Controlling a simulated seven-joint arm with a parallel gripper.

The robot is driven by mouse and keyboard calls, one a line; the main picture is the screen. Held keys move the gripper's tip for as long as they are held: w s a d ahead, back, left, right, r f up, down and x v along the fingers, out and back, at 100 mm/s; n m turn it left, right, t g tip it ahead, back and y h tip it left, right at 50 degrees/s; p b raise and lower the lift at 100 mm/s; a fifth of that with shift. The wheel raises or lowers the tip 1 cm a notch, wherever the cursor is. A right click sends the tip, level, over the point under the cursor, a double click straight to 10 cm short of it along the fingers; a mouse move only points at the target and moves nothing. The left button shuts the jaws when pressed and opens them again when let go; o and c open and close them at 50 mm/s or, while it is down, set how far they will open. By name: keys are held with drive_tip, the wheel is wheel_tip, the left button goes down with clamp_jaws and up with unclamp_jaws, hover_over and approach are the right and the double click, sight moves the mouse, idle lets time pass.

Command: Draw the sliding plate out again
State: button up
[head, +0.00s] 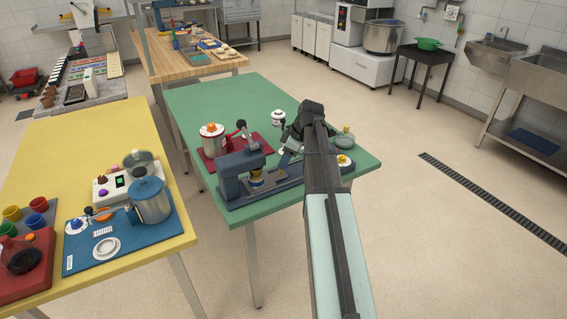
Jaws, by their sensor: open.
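A blue-grey device (232,180) stands at the near edge of the green table, with an upright block at its left and a head reaching over to the right. A small dark and yellowish round piece (256,179) sits under that head. A long low grey base runs right from the device, partly behind my arm. I cannot clearly pick out the sliding plate on it. My gripper (287,155) is open, above the right part of the base, just right of the device's head. My arm hides part of the base, and the fingertips are too small to tell whether they touch anything.
On the green table (205,97), a red mat (240,150) holds a white and red pot (212,138). A white jar (278,118) stands behind my gripper, and small items lie at the right corner. A yellow table (60,150) with pots and cups is at left.

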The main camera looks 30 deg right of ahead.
drive_tip(key=shift+x, duration=1.2)
drive_tip(key=shift+c, duration=0.4)
clamp_jaws()
